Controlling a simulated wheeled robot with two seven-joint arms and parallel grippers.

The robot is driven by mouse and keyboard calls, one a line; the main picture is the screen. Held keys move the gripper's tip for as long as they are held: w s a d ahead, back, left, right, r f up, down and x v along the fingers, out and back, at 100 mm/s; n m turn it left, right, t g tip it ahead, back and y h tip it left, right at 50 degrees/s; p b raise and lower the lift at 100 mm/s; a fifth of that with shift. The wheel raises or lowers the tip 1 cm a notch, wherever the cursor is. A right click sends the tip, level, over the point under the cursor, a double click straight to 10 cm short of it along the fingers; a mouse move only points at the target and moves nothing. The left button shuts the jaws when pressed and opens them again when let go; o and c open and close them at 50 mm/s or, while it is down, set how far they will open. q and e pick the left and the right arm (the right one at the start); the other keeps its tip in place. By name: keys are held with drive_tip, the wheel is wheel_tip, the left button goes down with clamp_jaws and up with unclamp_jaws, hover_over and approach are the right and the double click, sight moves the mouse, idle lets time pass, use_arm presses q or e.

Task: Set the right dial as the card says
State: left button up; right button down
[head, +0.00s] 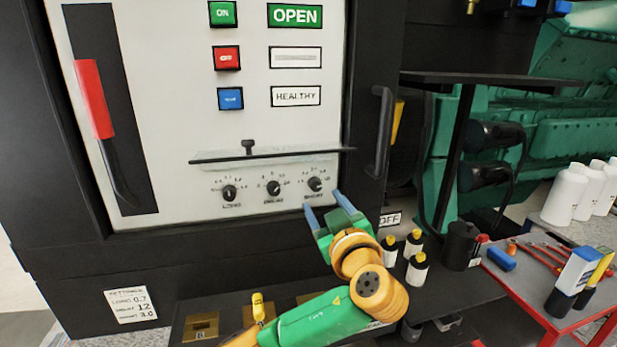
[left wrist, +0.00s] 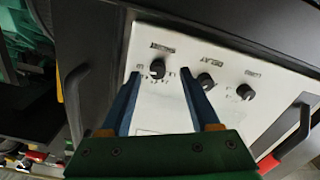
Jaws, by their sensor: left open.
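The right dial (head: 315,184) is a small black knob, the rightmost of three in a row on the white panel (head: 180,110). In the left wrist view, where the row looks reversed, this dial (left wrist: 157,68) appears at the left. My left gripper (head: 323,201) is open, its blue fingers pointing at the panel just below the right dial. In the left wrist view the fingertips (left wrist: 160,75) appear on either side of that dial; contact cannot be told. The settings card (head: 131,306) at lower left seems to read 0.7, 12 and 3.0, the last beside SHORT. My right gripper is not in view.
The middle dial (head: 273,188) and left dial (head: 229,193) sit beside it. A ledge-like cover (head: 270,156) juts out above the dials. A black door handle (head: 382,130) stands to the right. Bottles (head: 416,268) stand on a dark shelf below right.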

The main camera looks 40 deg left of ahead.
sight(317, 189)
use_arm(q)
drive_tip(key=r+p, duration=0.1)
drive_tip(key=w+a+r+p, duration=0.1)
drive_tip(key=p, duration=0.1)
drive_tip(key=shift+r, duration=0.1)
drive_tip(key=shift+w+a+p, duration=0.15)
drive_tip(key=shift+a+p, duration=0.05)
drive_tip(key=shift+p, duration=0.1)
drive_tip(key=shift+w+a+f, duration=0.5)
drive_tip(key=shift+w+a, duration=0.1)
drive_tip(key=shift+a, duration=0.15)
drive_tip(key=shift+w+a+f, duration=0.2)
drive_tip(key=shift+a, duration=0.05)
drive_tip(key=shift+w, duration=0.1)
drive_tip(key=shift+c, duration=0.4)
drive_tip(key=shift+d+r, duration=0.1)
drive_tip(key=shift+d, duration=0.1)
drive_tip(key=c, duration=0.7)
clamp_jaws()
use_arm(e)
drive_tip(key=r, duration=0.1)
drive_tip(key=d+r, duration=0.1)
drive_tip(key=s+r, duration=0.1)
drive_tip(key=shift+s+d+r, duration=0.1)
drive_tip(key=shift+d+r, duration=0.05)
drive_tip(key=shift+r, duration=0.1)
